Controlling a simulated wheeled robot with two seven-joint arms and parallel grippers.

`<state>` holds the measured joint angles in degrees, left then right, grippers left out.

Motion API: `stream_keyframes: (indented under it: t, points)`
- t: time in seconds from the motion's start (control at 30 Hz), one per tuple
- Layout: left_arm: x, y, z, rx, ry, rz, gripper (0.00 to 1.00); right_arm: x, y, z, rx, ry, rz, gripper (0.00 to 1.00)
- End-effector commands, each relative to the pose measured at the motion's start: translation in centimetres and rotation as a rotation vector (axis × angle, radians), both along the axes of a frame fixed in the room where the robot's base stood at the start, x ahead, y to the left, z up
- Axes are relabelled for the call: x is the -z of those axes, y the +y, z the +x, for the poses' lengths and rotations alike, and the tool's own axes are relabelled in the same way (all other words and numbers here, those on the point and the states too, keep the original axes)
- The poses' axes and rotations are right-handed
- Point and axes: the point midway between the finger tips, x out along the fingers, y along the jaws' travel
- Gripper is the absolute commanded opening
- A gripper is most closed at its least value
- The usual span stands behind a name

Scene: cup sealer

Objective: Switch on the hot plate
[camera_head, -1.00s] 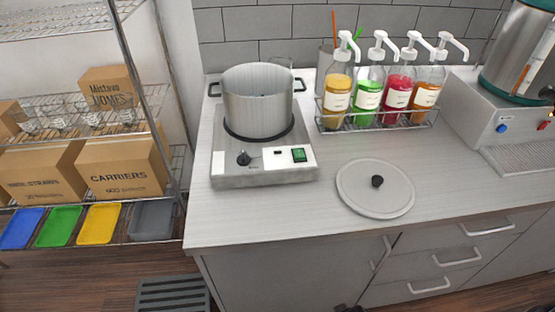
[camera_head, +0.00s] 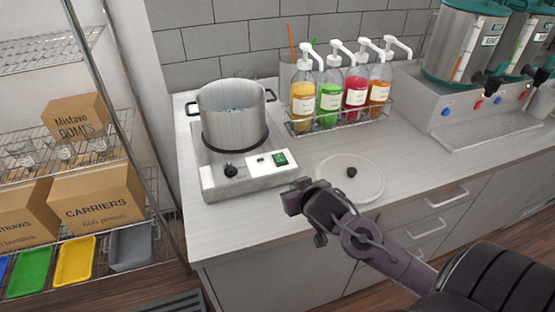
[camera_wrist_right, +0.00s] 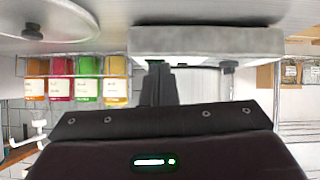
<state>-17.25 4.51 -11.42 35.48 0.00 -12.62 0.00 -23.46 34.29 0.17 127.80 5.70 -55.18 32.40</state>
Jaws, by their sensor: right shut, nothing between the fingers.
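The hot plate (camera_head: 250,182) stands on the counter with a metal pot (camera_head: 232,115) on it. Its front panel has a black knob (camera_head: 231,170) and a green rocker switch (camera_head: 281,159). My right gripper (camera_head: 291,198) is shut and empty, just in front of and below the switch, and looks apart from it. In the right wrist view, which is upside down, the shut fingers (camera_wrist_right: 155,84) point toward the hot plate (camera_wrist_right: 205,42) and largely hide the switch. My left gripper is not in view.
A round lid (camera_head: 351,180) with a black knob lies right of the hot plate, near my right arm. A rack of several pump bottles (camera_head: 330,95) stands behind. Drink dispensers (camera_head: 465,60) are at the right. Some counter front is clear.

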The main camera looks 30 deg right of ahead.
Motion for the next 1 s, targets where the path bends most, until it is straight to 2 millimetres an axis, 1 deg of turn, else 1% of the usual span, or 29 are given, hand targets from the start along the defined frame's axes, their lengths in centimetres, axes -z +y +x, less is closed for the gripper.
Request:
stream_keyframes:
  t: [0.03, 0.1, 0.2, 0.3, 0.63, 0.73, 0.87, 1.0]
  points:
    - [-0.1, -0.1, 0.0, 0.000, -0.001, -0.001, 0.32, -1.6, -0.9, 1.1, 0.004, -0.058, -0.005, 0.00]
    - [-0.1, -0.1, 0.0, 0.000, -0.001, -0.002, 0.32, -3.4, -1.8, 2.3, 0.010, -0.130, 0.001, 0.00]
    - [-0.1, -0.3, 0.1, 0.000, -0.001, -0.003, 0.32, -5.3, -2.5, 3.5, 0.009, -0.203, 0.012, 0.00]
    - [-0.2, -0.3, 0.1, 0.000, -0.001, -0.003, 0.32, -6.2, -2.8, 4.0, 0.009, -0.236, 0.019, 0.00]
    - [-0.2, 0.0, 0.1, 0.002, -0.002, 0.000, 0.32, -6.3, -2.9, 4.1, 0.010, -0.243, 0.023, 0.00]
    - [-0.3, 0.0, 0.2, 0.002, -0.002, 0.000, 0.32, -6.3, -3.0, 4.4, 0.010, -0.243, 0.023, 0.00]
    - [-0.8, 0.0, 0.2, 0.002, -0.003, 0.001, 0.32, -6.0, -3.3, 5.7, 0.012, -0.245, 0.022, 0.00]
    - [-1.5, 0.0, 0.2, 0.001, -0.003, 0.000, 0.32, -5.2, -3.9, 7.9, 0.012, -0.245, 0.022, 0.00]
